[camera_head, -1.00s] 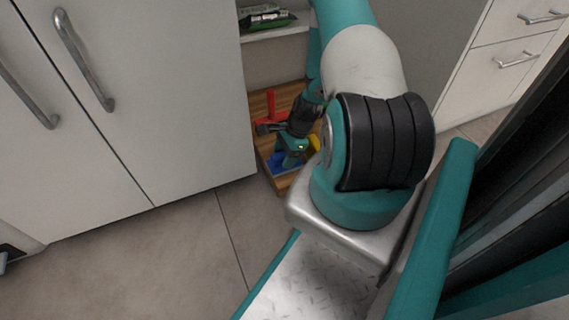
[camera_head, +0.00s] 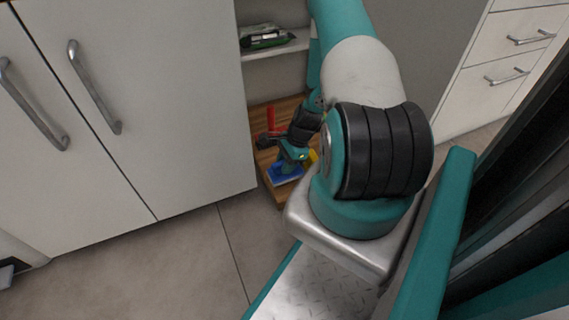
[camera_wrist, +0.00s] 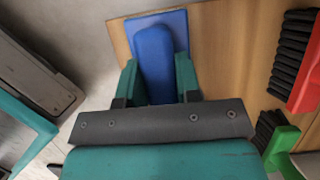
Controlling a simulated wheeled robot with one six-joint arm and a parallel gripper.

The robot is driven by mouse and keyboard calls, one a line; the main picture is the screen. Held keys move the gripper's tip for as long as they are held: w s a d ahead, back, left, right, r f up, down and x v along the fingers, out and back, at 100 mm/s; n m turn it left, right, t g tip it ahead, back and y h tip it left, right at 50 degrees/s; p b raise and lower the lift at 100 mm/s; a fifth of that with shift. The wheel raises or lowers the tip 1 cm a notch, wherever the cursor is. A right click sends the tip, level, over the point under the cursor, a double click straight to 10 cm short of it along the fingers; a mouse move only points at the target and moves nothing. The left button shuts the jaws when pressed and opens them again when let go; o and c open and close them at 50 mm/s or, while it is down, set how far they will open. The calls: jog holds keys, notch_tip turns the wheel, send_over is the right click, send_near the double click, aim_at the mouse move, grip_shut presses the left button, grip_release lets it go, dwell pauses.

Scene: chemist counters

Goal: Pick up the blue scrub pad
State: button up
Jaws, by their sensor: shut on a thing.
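The blue scrub pad (camera_wrist: 154,58) has a raised blue grip on a flat blue base. In the wrist view it sits between the two teal fingers of my gripper (camera_wrist: 158,78), which are shut on its raised grip. In the head view the pad (camera_head: 284,174) shows low on the wooden shelf near its front edge, with my gripper (camera_head: 291,160) right above it. Whether the pad's base touches the shelf board I cannot tell.
The wooden shelf board (camera_wrist: 228,50) holds a red brush (camera_wrist: 296,60) and a green brush (camera_wrist: 281,140) to the right. A yellow item (camera_head: 312,157) lies beside my gripper. White cabinet doors (camera_head: 150,90) stand left. A shelf above holds a green package (camera_head: 268,40).

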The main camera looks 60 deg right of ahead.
jog(key=r+p, duration=0.2)
jog(key=r, duration=0.1)
jog(key=r+p, duration=0.1)
jog(key=r, duration=0.1)
jog(key=shift+s+d, duration=0.2)
jog(key=shift+s, duration=0.2)
jog(key=s+d+p, duration=0.3)
jog(key=s+d, duration=0.1)
jog(key=s, duration=0.4)
jog(key=s+d+p, duration=0.3)
jog(key=s, duration=0.6)
jog(key=shift+d+f, duration=0.4)
